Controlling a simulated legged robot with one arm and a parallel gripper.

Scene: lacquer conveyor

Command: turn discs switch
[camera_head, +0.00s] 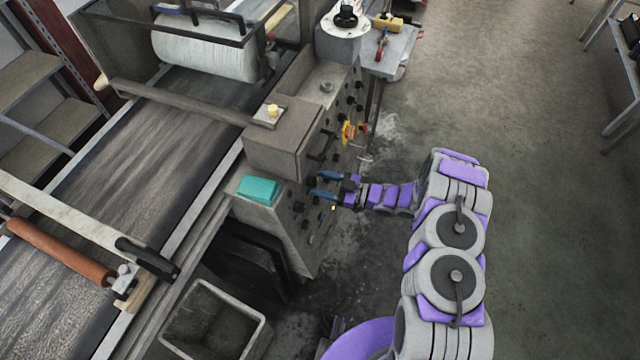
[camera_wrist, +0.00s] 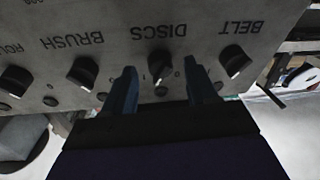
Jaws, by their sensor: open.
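The discs switch (camera_wrist: 160,66) is a black rotary knob with a pale pointer mark, under the upside-down label DISCS on the grey control panel (camera_wrist: 205,20). In the wrist view my gripper (camera_wrist: 160,84) has its two blue fingers apart, one on each side of the discs switch. I cannot tell whether they touch it. In the head view my gripper (camera_head: 325,186) is at the panel face of the machine, and the discs switch cannot be made out there.
The brush knob (camera_wrist: 83,72) and the belt knob (camera_wrist: 235,61) flank the fingers closely. A teal block (camera_head: 258,190) lies on the machine's top. A grey bin (camera_head: 216,318) stands below the panel. Open floor (camera_head: 540,180) lies to the right.

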